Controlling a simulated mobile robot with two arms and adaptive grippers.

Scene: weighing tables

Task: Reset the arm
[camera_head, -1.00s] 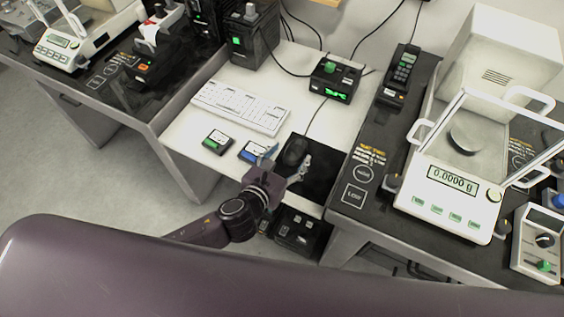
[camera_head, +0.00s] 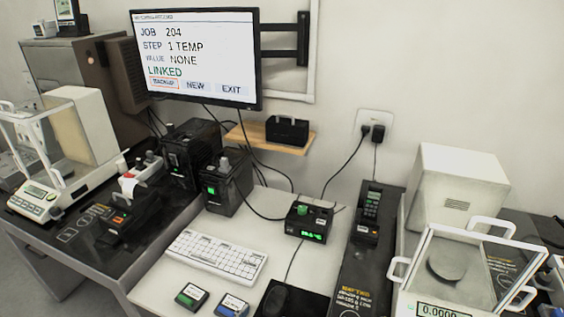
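Neither of my grippers shows in the head view now, so I cannot see whether they are open or shut. No part of my arms is in the picture. The black mouse pad (camera_head: 291,301) is cut off by the bottom edge, and the mouse on it cannot be made out clearly.
A wall monitor (camera_head: 195,55) shows job text. Below are a white keyboard (camera_head: 217,255), a green-labelled block (camera_head: 191,296), a blue-labelled block (camera_head: 232,305) and a black box with a green display (camera_head: 309,220). Balances stand left (camera_head: 35,197) and right (camera_head: 437,308). A wooden shelf (camera_head: 292,145) holds a black case.

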